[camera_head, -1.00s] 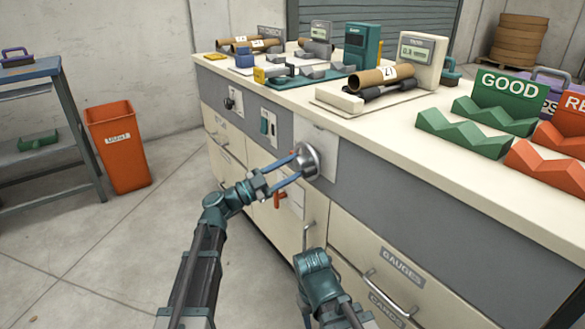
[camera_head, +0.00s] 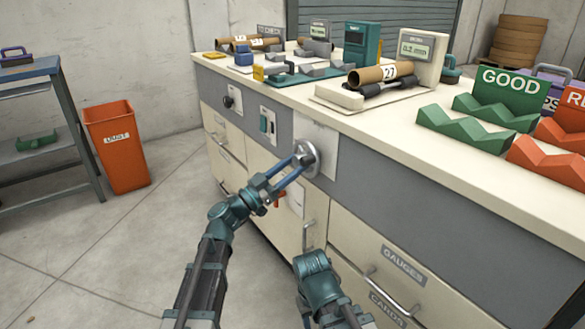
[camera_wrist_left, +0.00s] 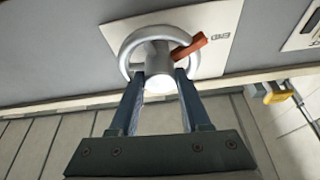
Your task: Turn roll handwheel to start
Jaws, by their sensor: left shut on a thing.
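The roll handwheel (camera_head: 309,160) is a grey metal wheel on a pale plate on the bench's front. In the left wrist view its ring (camera_wrist_left: 128,46) surrounds a pale hub (camera_wrist_left: 158,66), with an orange-red lever or pointer (camera_wrist_left: 190,47) sticking out to the right. My left gripper (camera_head: 296,164) is shut on the handwheel; in the left wrist view its fingers (camera_wrist_left: 158,82) lie on both sides of the hub. Part of my right arm shows low in the head view, but its gripper does not.
Green GOOD racks (camera_head: 478,114) and orange racks (camera_head: 548,158) stand on the bench's right side. A pale display unit (camera_head: 415,55) stands behind the roll. Drawer handles (camera_head: 385,292) stick out below. An orange bin (camera_head: 118,150) stands left; the floor between is clear.

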